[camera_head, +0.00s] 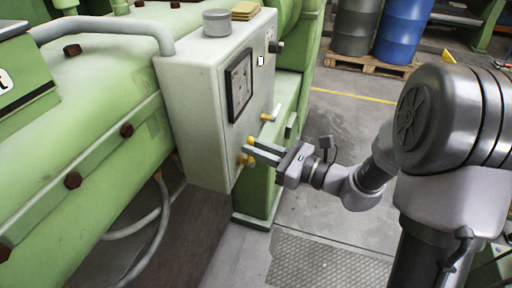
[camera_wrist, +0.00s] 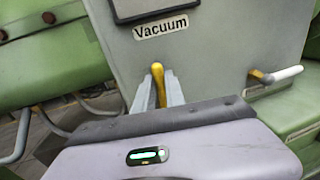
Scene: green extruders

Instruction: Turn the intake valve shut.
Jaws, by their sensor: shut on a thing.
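A yellow valve handle (camera_wrist: 157,82) stands nearly upright below the "Vacuum" label in the wrist view. My gripper (camera_wrist: 158,95) is shut on it, one grey finger on each side. In the head view my gripper (camera_head: 247,154) reaches from the right to the low front of the pale control box, with yellow parts of the valve (camera_head: 250,141) showing at its fingertips. A second valve (camera_wrist: 276,75), with a white lever and an orange-yellow hub, sticks out sideways to the right, clear of my gripper. No label reading intake is legible.
The pale control box (camera_head: 185,110) carries a dark-framed panel (camera_head: 239,85) above the valves. A green machine (camera_head: 100,120) fills the left. A blue drum (camera_head: 404,30) stands on a pallet (camera_head: 368,66) at the back. The floor behind my gripper is open.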

